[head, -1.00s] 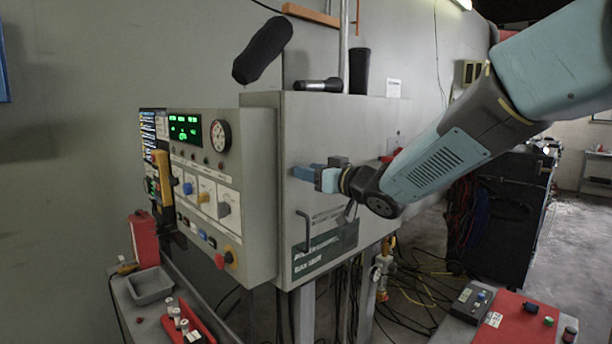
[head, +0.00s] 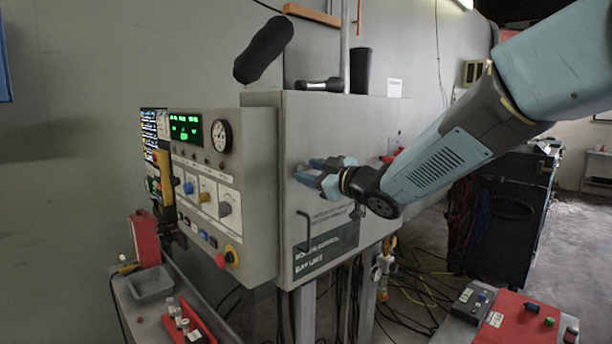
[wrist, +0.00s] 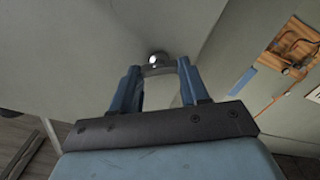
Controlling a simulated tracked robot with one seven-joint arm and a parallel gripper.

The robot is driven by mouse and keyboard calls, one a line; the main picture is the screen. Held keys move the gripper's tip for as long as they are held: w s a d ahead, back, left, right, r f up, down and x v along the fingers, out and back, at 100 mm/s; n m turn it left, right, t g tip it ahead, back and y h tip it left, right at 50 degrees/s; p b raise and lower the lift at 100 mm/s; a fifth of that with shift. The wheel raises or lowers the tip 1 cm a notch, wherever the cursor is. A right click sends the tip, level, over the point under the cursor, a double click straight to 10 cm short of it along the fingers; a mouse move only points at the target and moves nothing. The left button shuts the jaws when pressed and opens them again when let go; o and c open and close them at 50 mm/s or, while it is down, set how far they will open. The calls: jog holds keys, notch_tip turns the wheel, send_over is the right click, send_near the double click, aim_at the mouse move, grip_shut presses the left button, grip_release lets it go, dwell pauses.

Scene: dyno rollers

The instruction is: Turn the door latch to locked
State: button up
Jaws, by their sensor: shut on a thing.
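My gripper (head: 310,170) is at the front door of the grey cabinet (head: 345,130), left of the door's middle. In the wrist view, the two blue fingers (wrist: 159,80) are shut on the door latch (wrist: 159,70), a short grey bar with a shiny round pivot (wrist: 154,59) at the door face. The fingers stand apart with the bar between their tips. In the head view the latch is small and mostly hidden by the fingers, so I cannot tell its exact angle against any lock mark.
A door handle (head: 304,232) sits below my gripper, beside a dark green label (head: 325,250). The control panel (head: 205,190) with knobs and a gauge juts out at the left.

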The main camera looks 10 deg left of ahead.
jog(key=n, duration=0.6)
jog(key=shift+s+a+f, duration=0.1)
jog(key=shift+s+a, duration=0.05)
jog(key=n, duration=0.6)
jog(key=shift+f, duration=0.15)
dwell(0.4)
jog(key=o, duration=0.9)
jog(key=shift+s+a, duration=0.1)
jog(key=shift+o, duration=0.8)
jog(key=v, duration=1.3)
jog(key=shift+d, duration=0.3)
